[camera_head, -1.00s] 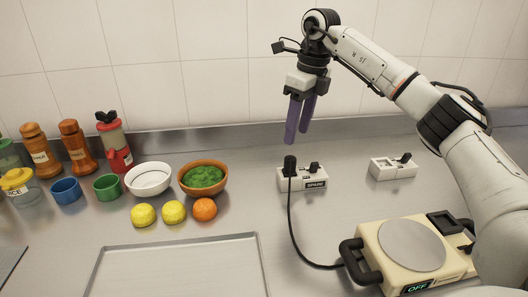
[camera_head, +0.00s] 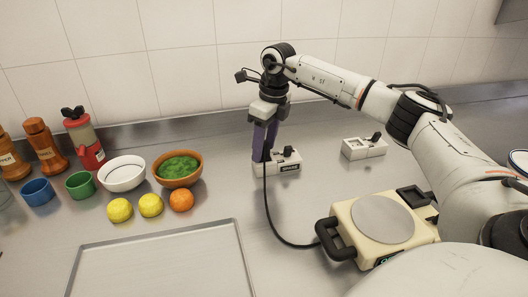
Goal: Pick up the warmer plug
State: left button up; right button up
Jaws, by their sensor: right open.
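The black warmer plug (camera_head: 266,156) stands in the left part of a white socket box labelled "SPARE" (camera_head: 289,168), mostly hidden by my gripper. Its black cable (camera_head: 269,210) runs down and right to the cream warmer (camera_head: 352,232), which has a round grey plate. My right gripper (camera_head: 264,147) points down with its purple fingers at the plug, one on each side as far as I can see. It is open; whether a finger touches the plug I cannot tell. My left gripper is not in view.
A second white socket box (camera_head: 364,148) stands to the right. A bowl of greens (camera_head: 178,168), a white bowl (camera_head: 122,174), lemons (camera_head: 150,205) and an orange (camera_head: 181,200) lie to the left. A metal tray (camera_head: 160,243) is in front. The tiled wall rises close behind.

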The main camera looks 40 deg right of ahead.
jog(key=c, duration=1.1)
notch_tip(320, 180, up, 10)
jog(key=shift+r, duration=0.1)
jog(key=shift+c, duration=0.2)
